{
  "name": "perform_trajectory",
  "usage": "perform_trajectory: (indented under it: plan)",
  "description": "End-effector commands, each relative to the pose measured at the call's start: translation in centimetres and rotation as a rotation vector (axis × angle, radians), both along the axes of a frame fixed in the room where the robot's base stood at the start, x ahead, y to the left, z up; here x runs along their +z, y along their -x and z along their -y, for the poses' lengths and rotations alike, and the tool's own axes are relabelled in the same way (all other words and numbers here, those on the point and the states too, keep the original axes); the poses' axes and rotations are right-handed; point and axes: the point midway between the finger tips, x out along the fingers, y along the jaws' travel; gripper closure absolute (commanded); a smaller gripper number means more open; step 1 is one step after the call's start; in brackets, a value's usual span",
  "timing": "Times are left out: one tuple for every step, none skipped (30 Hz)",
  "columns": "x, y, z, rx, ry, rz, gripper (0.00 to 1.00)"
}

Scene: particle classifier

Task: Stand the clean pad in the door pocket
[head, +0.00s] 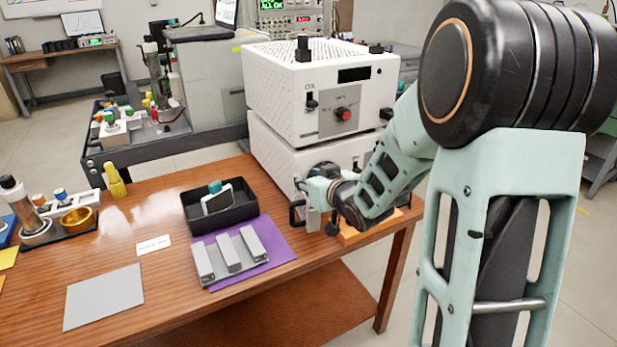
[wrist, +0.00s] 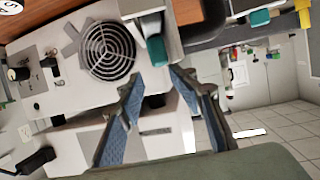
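A white pad (head: 217,202) with a teal grip (head: 215,187) leans in the black tray (head: 190,226) on the table. I cannot tell whether it is the clean one. My gripper (head: 312,212) is at the front of the lower white cabinet (head: 277,160), right of the tray and apart from the pad. No pad shows gripped. I cannot make out the door pocket; my arm hides part of the cabinet front.
A purple mat (head: 275,232) with grey slotted blocks (head: 228,253) lies before the tray. A grey sheet (head: 104,296) lies at front left. A black handle (head: 297,212) is beside my gripper. A round fan grille (wrist: 107,50) shows in the wrist view.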

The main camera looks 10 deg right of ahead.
Motion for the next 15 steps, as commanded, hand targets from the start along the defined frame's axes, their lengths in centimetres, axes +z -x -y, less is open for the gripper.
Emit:
perform_trajectory:
  plan:
    - [-2.3,1.0,0.1,-0.002,0.006,-0.053,0.68]
    - [-2.3,1.0,0.1,-0.002,0.006,-0.053,0.68]
    - [-2.3,1.0,0.1,-0.002,0.006,-0.053,0.68]
    - [-2.3,1.0,0.2,-0.002,0.006,-0.053,0.68]
    - [-2.3,1.0,0.2,-0.002,0.006,-0.053,0.68]
    - [-2.3,1.0,0.2,-0.002,0.006,-0.053,0.68]
    - [-2.2,1.1,0.2,-0.003,0.006,-0.052,0.68]
    - [-2.2,1.2,0.2,-0.003,0.007,-0.051,0.68]
    - [-2.0,1.4,0.3,-0.003,0.007,-0.050,0.68]
    - [-1.9,1.6,0.4,-0.003,0.007,-0.049,0.68]
    - [-1.7,1.8,0.4,-0.003,0.006,-0.047,0.68]
    - [-1.4,2.2,0.5,-0.003,0.007,-0.044,0.68]
    - [-1.1,2.6,0.6,-0.003,0.006,-0.041,0.68]
    - [-0.9,3.0,0.7,-0.002,0.007,-0.040,0.68]
    - [-0.5,3.5,0.8,-0.003,0.007,-0.034,0.68]
